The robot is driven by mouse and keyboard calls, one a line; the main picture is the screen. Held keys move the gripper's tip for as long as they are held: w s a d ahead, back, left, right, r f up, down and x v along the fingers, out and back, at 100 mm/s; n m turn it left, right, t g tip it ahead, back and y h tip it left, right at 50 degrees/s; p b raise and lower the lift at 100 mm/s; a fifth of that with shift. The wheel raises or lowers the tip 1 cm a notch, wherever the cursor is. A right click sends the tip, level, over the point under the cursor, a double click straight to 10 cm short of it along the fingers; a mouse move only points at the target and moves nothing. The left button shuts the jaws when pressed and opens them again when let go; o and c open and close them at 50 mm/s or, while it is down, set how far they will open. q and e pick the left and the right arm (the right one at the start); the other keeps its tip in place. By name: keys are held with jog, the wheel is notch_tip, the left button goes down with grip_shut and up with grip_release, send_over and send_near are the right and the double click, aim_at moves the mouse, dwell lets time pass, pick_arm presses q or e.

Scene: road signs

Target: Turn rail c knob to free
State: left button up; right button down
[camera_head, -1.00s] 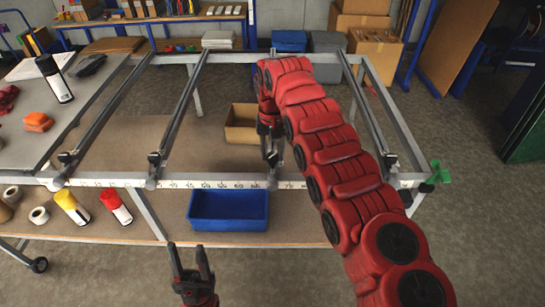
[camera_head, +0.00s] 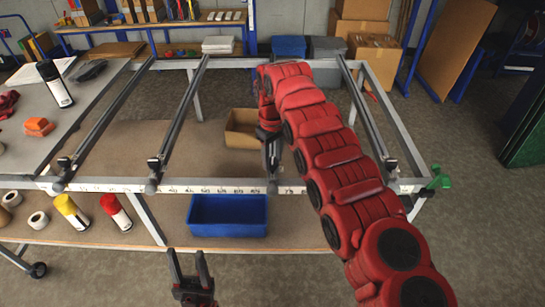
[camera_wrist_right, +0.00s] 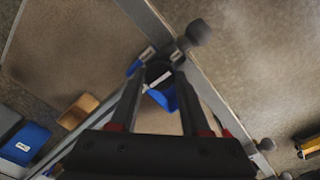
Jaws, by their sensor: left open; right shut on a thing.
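Several dark rails cross the grey metal frame, each with a dark fitting at the front beam. My right gripper (camera_head: 271,165) reaches down over the front end of the third rail from the left, rail c, and hides most of it. In the right wrist view its fingers (camera_wrist_right: 158,82) are shut on the dark rail c knob (camera_wrist_right: 157,70). A round dark end (camera_wrist_right: 198,32) sticks out just past the beam there. Which setting the knob is at cannot be told. My left gripper (camera_head: 192,275) is open and empty, in front of the lower shelf.
A blue bin (camera_head: 228,215) stands on the lower shelf below the beam. A cardboard box (camera_head: 242,128) lies behind my right gripper. Yellow (camera_head: 72,212) and red (camera_head: 115,212) cans stand at left. A green clamp-like part (camera_head: 439,178) is at the frame's right corner.

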aim_at(272, 161)
jog(key=shift+n, duration=0.3)
jog(key=shift+c, duration=1.8)
grip_release()
notch_tip(272, 161, up, 5)
jog(key=shift+a+f+p, duration=0.1)
jog(key=shift+f+p, duration=0.05)
jog(key=shift+p, duration=0.65)
notch_tip(272, 161, up, 13)
jog(key=p, duration=1.2)
jog(key=shift+f+p, duration=0.15)
jog(key=shift+p, duration=0.15)
